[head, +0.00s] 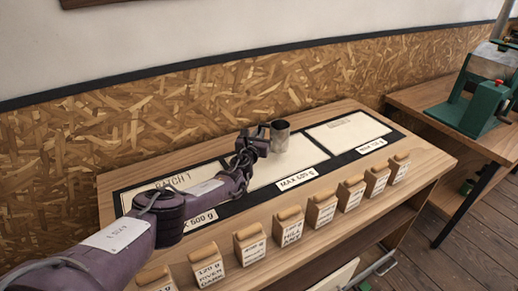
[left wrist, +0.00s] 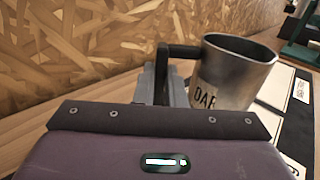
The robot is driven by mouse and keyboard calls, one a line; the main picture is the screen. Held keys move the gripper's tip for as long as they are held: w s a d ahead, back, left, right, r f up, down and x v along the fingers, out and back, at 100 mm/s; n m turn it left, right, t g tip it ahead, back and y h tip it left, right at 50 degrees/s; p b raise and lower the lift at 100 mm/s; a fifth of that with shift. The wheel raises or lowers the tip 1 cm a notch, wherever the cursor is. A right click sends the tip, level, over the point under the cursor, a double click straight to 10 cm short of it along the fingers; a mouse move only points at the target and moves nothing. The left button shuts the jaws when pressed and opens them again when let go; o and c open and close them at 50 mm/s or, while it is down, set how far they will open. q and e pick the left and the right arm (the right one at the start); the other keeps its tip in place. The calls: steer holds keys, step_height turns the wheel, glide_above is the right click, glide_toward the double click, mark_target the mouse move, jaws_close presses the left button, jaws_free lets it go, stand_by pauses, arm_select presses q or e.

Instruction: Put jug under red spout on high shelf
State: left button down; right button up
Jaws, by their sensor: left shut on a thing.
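A metal jug (head: 280,138) with a dark handle is near the middle of the table's back part. In the left wrist view the jug (left wrist: 232,75) stands upright with its open mouth up, and a label reading "DAR" is partly cut off. My left gripper (head: 263,138) is shut on the jug's handle, at the left side of its body. I cannot tell whether the jug's base touches the board below. No red spout or high shelf can be made out. My right gripper is not in view.
A wooden table (head: 455,163) bears a dark board with pale panels (head: 345,130) and several labelled bags (head: 320,210) along its front. At right, a green machine (head: 484,105) stands on a second table (head: 425,95). A chipboard wall (head: 200,105) runs behind.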

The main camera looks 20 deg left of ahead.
arm_select(q)
step_height(320, 180, down, 5)
steer(key=b, duration=0.3)
steer(key=shift+r, duration=0.15)
steer(key=shift+f, duration=0.2)
steer(key=c, duration=1.5)
jaws_free()
steer(key=shift+r, duration=0.1)
